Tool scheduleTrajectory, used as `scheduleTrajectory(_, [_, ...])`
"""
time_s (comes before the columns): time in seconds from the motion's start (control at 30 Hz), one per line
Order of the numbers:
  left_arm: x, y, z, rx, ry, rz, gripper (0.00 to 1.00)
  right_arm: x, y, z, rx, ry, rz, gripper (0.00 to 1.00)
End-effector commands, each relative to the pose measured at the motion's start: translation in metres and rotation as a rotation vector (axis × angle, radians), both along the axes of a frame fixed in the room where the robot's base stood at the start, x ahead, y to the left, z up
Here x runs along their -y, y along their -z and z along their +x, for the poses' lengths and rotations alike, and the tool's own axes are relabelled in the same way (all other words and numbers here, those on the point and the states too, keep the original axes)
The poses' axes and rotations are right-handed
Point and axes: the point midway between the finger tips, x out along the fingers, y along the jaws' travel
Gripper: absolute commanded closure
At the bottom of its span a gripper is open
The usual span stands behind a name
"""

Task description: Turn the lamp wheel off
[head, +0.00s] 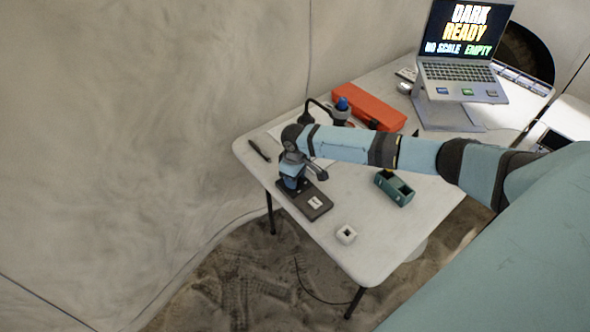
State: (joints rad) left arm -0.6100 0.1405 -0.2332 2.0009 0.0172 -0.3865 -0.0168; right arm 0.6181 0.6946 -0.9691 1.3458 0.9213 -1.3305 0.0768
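My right arm reaches in from the right across the white table. Its gripper (297,178) points down at the back end of a dark flat box (312,204) with a white label. I cannot tell whether it touches the box, or whether the fingers are open or shut. No lamp wheel can be made out; the arm and gripper cover part of the box. A black curved stem (313,102), possibly a lamp, rises behind the arm. My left gripper is not in view.
A black tool (259,151) lies near the left edge. Behind are an orange-red case (375,107) and a laptop (462,72) reading "DARK READY".

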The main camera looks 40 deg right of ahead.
Motion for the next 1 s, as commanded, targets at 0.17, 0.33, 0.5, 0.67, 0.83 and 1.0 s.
scheduleTrajectory(0.17, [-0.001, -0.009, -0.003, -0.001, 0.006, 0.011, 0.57, -0.001, -0.004, 0.001, 0.002, -0.158, 0.001, 0.82])
scheduleTrajectory(0.33, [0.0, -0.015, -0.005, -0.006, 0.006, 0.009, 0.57, 0.0, -0.003, 0.001, 0.003, -0.293, 0.002, 0.82])
scheduleTrajectory(0.5, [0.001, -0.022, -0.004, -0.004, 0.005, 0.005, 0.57, 0.0, -0.002, 0.001, 0.003, -0.396, 0.001, 0.82])
scheduleTrajectory(0.67, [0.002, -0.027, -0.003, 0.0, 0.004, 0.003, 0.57, 0.0, -0.002, 0.001, 0.003, -0.462, 0.001, 0.82])
scheduleTrajectory(0.83, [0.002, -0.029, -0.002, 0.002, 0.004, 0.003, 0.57, -0.001, -0.001, 0.001, 0.003, -0.499, 0.001, 0.82])
scheduleTrajectory(1.0, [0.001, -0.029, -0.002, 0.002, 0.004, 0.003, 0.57, -0.001, -0.001, 0.001, 0.004, -0.512, 0.001, 0.82])
